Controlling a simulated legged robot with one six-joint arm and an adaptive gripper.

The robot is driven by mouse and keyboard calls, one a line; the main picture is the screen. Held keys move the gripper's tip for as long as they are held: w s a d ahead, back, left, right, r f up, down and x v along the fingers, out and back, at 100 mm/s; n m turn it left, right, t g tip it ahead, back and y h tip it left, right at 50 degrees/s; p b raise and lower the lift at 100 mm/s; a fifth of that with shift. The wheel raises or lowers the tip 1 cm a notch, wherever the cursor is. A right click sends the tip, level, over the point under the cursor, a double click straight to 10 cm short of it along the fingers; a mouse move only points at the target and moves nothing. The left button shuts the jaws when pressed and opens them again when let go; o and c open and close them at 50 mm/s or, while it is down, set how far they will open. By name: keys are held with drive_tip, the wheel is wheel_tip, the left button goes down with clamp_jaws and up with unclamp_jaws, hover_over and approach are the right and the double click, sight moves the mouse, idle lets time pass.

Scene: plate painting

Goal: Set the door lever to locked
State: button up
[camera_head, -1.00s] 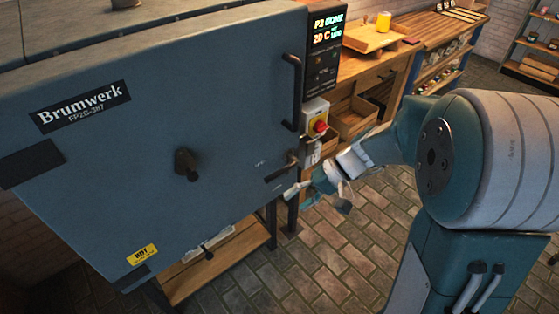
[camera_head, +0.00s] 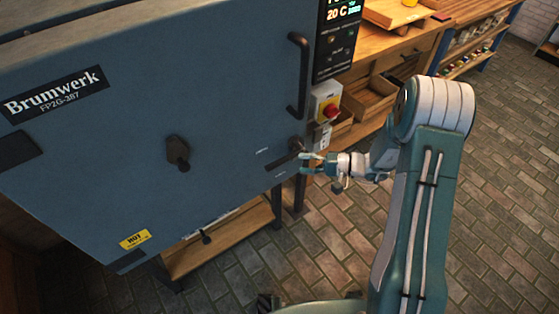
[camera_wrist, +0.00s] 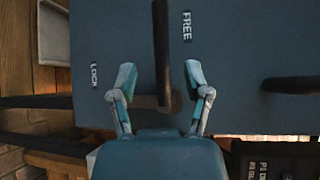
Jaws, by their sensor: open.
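The door lever (camera_head: 284,160) is a dark bar at the lower right of the blue kiln door (camera_head: 120,180). In the wrist view the lever (camera_wrist: 161,45) runs up the picture from its pivot, close beside the FREE label (camera_wrist: 187,26). The LOCK label (camera_wrist: 95,76) stands further off to the left. My gripper (camera_head: 307,163) is open at the lever's right in the head view. In the wrist view my gripper (camera_wrist: 159,82) has one finger on each side of the lever's lower part, with gaps visible. I cannot tell how deep the fingers reach.
A vertical door handle (camera_head: 299,75) stands above the lever; it also shows in the wrist view (camera_wrist: 293,85). A switch box with a red knob (camera_head: 327,108) and a display panel (camera_head: 338,35) are at the right. Brick floor (camera_head: 480,200) is open at right.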

sight(284, 163)
drive_tip(key=x, duration=0.7)
drive_tip(key=shift+w+a, duration=0.1)
drive_tip(key=shift+a, duration=0.25)
clamp_jaws()
